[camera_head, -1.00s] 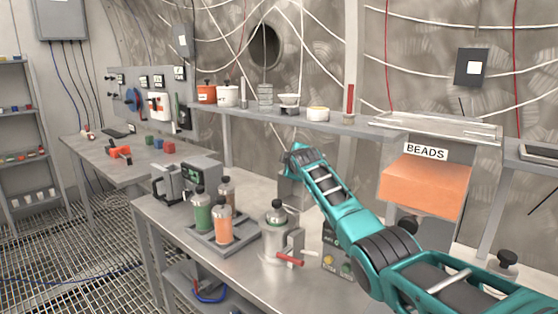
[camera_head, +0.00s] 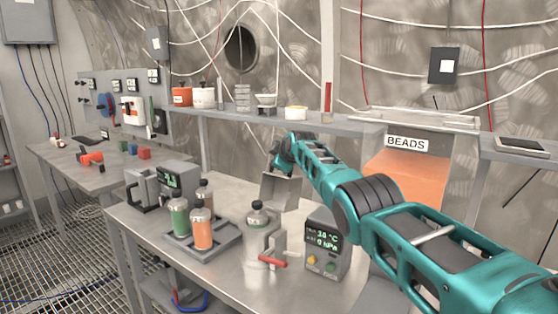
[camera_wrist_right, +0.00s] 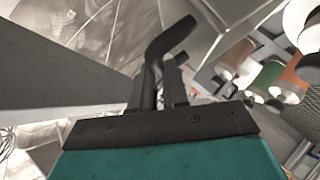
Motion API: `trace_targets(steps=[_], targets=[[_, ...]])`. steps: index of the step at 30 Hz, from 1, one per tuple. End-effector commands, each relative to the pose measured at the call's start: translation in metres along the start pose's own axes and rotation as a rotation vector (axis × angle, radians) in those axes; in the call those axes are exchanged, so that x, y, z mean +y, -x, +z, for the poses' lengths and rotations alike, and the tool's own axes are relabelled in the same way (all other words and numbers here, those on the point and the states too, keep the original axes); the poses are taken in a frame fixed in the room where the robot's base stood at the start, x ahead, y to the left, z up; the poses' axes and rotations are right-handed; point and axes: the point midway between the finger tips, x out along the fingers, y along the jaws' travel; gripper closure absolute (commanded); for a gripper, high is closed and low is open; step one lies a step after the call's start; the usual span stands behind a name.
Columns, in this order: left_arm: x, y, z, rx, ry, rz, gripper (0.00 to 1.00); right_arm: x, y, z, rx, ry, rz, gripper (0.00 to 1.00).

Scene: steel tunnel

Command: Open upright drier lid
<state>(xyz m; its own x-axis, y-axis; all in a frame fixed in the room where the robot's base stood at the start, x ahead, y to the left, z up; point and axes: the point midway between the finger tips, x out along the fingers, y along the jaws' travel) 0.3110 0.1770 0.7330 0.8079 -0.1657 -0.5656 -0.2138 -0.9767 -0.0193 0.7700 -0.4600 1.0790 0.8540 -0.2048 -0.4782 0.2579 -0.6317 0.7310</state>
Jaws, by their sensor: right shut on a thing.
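A metal canister (camera_head: 258,238), which looks like the upright drier, stands on the bench. Its lid (camera_head: 257,208) has a black knob and sits on top. A clamp with a red grip (camera_head: 272,262) is at its front right. My right gripper (camera_head: 282,160) is behind and above the canister, clear of its lid. It is shut on the dark handle (camera_wrist_right: 172,40) of a grey metal scoop (camera_head: 281,192), which hangs tilted below the gripper. In the right wrist view my gripper (camera_wrist_right: 158,95) holds that bent handle between its fingers. My left gripper is not in view.
A rack with several bottles (camera_head: 202,229) is left of the canister. A display box (camera_head: 322,248) stands at its right. A BEADS bin (camera_head: 405,178) with an orange front is behind my arm. A shelf (camera_head: 225,112) with pots runs behind. Bench around the scoop is clear.

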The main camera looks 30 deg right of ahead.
Motion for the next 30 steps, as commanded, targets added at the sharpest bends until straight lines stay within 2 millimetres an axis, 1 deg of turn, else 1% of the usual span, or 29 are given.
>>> trace_targets(steps=[1, 14, 15, 21, 22, 30], targets=[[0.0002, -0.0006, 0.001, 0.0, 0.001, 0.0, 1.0, -0.0094, -0.0035, 0.0016, -0.003, -0.005, -0.016, 1.0], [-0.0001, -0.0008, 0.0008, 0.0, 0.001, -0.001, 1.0, -0.0088, -0.0037, 0.0028, -0.004, -0.007, -0.016, 1.0], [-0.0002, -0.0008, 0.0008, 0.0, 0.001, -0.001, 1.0, -0.0087, -0.0037, 0.0029, -0.004, -0.007, -0.016, 0.82], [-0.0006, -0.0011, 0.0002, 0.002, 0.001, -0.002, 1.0, -0.0083, -0.0036, 0.0034, -0.005, -0.005, -0.015, 0.63], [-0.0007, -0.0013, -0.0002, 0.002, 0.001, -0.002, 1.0, -0.0081, -0.0035, 0.0034, -0.005, -0.005, -0.015, 0.61], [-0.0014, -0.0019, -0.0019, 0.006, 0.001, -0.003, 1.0, -0.006, -0.0028, 0.0031, -0.005, -0.004, -0.011, 0.61]])
